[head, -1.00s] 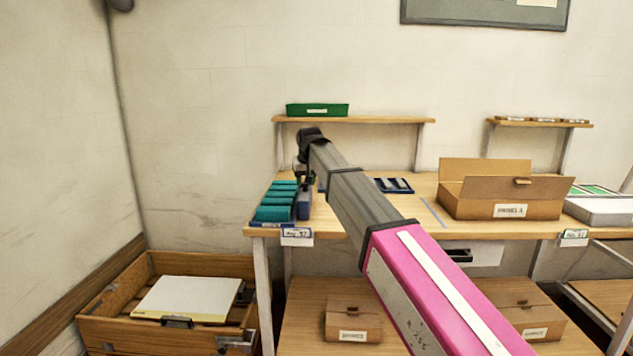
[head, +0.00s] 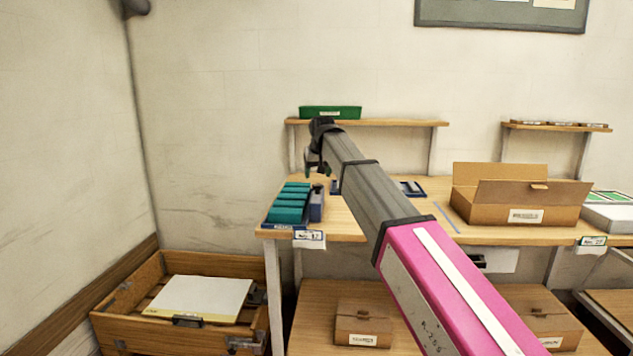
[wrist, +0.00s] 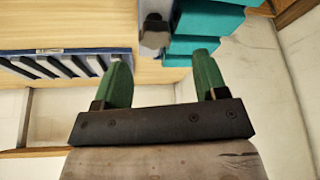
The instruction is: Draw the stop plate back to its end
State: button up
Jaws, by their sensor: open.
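A row of teal blocks (head: 290,204) lies in a blue tray (head: 278,226) at the left end of the table. A dark blue-grey upright piece (head: 316,204) stands along the row's right side; it may be the stop plate, but I cannot tell for sure. My gripper (head: 318,170) is open and empty, above and behind that piece. In the wrist view my gripper (wrist: 163,76) shows two green fingers spread apart. A grey knob-like part (wrist: 155,36) beside the teal blocks (wrist: 205,28) appears beyond the gap between them. Nothing touches the fingers.
A slotted blue rack (wrist: 66,64) lies on the table in the wrist view. An open cardboard box (head: 520,200) stands right on the table. A shelf (head: 400,124) with a green bin (head: 330,112) is behind. A wooden crate (head: 185,300) is low at left.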

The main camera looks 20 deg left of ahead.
jog(key=v, duration=0.6)
dwell(0.7)
